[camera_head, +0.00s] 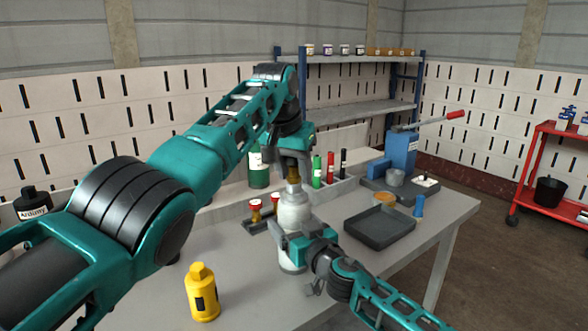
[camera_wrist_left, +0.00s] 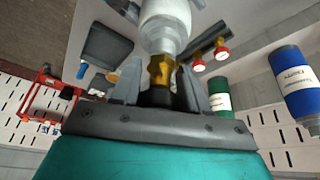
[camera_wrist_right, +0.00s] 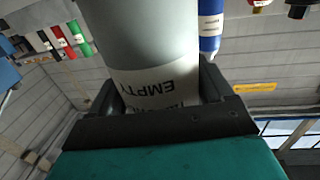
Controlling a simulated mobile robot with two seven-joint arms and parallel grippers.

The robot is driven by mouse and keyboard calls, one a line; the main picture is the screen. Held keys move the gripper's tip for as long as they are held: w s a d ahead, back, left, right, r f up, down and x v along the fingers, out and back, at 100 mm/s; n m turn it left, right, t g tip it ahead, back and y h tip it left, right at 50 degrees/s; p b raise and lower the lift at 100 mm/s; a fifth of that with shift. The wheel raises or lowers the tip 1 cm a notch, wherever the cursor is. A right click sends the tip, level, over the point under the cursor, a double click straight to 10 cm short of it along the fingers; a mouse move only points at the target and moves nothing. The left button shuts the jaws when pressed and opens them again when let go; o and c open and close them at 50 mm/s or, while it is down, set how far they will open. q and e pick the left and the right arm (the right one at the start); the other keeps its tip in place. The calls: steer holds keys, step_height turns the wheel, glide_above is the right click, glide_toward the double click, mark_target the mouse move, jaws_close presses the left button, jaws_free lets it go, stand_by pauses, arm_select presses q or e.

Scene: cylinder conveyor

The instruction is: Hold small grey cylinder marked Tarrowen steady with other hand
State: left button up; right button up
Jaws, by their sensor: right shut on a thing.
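The small grey cylinder (camera_head: 293,213) stands upright on the grey table, with a brass valve (camera_head: 293,174) on top. In the right wrist view the cylinder (camera_wrist_right: 150,40) carries a white label reading "EMPTY"; I cannot read the name Tarrowen. My right gripper (camera_head: 292,247) is shut around the cylinder's lower body, and its fingers (camera_wrist_right: 160,90) lie on both sides. My left gripper (camera_head: 294,166) points down over the valve. In the left wrist view its fingers (camera_wrist_left: 160,80) are apart, with the brass valve (camera_wrist_left: 162,70) between them and gaps on both sides.
A yellow bottle (camera_head: 202,295) stands at the front left. Red-topped brass valves (camera_head: 256,212) lie left of the cylinder, with a green cylinder (camera_head: 259,177) behind. A dark tray (camera_head: 380,230), a blue press (camera_head: 401,153) and a small blue cylinder (camera_head: 419,206) stand to the right.

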arm_select(q)
steer(key=o, duration=0.5)
steer(key=shift+r, duration=0.15)
steer(key=v, duration=1.1)
steer(key=shift+r, duration=0.2)
steer(key=shift+s+r, duration=0.25)
steer(key=shift+c, duration=0.5)
